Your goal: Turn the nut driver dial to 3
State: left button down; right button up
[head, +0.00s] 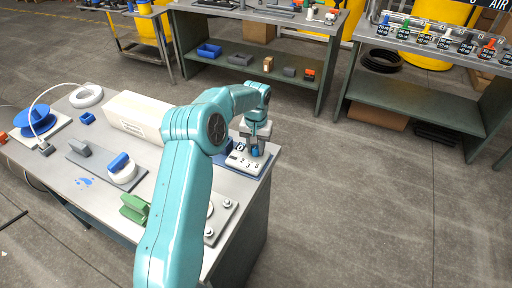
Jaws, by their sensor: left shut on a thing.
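The nut driver dial is a white plate (235,164) with printed numbers, near the right end of the grey bench. A 3 and a 5 can be read on its front part. A small blue knob (255,153) shows at the plate, between the fingers of my left gripper (254,148). The gripper points down from above and is shut on the knob. The gripper and arm hide part of the plate and the knob's pointer, so I cannot tell its setting. My right gripper is not in view.
A long white box (133,117) lies behind my left arm. A white round part with a blue top (121,168), a green block (134,208) and a blue reel (35,121) are also on the bench. Clear floor lies to the right.

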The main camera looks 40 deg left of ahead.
pick_arm(q)
jog(key=shift+n, duration=0.4)
jog(key=c, duration=0.8)
grip_release()
jog(key=shift+r, duration=0.1)
notch_tip(320, 180, up, 16)
jog(key=shift+r+p, duration=0.1)
jog(key=shift+p, duration=0.6)
